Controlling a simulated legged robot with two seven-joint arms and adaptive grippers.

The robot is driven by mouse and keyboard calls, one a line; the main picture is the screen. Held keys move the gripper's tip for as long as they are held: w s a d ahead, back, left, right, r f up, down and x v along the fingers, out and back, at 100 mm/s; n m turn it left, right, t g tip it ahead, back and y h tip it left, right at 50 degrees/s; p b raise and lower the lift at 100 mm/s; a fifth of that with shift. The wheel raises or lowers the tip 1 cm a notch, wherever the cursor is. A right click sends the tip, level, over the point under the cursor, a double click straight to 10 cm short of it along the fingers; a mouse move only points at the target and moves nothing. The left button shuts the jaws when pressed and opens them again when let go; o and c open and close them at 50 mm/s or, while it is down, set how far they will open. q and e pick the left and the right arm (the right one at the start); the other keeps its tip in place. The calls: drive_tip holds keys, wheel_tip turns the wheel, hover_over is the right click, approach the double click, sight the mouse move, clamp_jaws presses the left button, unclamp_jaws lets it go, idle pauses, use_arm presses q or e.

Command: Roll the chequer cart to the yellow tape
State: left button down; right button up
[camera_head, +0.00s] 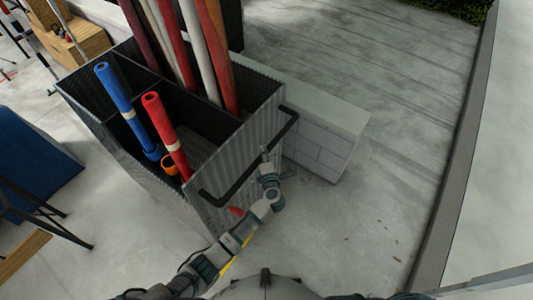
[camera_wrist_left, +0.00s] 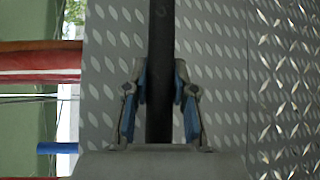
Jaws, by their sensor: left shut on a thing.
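The chequer cart (camera_head: 140,150), a grey bin of patterned metal plate, stands at the centre left of the head view. A black bar handle (camera_head: 225,195) runs along its near side. My left gripper (camera_head: 267,165) is at the right part of this handle. In the left wrist view the black handle (camera_wrist_left: 161,40) passes between the blue-padded fingers of my left gripper (camera_wrist_left: 160,100), which is shut on it. The patterned cart wall (camera_wrist_left: 215,70) is behind. A short yellow strip (camera_head: 238,252), perhaps the tape, shows beside my left forearm, mostly hidden. My right gripper is out of view.
The cart holds red, white and blue poles (camera_head: 115,95). A low white block wall (camera_head: 325,145) stands close behind it. A blue panel (camera_head: 35,165) and a dark-legged stand are at left. Concrete floor (camera_head: 370,220) is clear at right, up to a grey kerb (camera_head: 465,150).

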use_arm(q)
drive_tip(key=shift+a+f, duration=0.1)
drive_tip(key=c, duration=1)
unclamp_jaws()
drive_tip(key=shift+w, duration=0.1)
drive_tip(key=shift+c, duration=0.2)
drive_tip(key=shift+o, duration=0.6)
drive_tip(key=shift+w, duration=0.1)
drive_tip(key=shift+s, duration=0.35)
drive_tip(key=v, duration=1.1)
drive_tip(key=shift+s, duration=0.1)
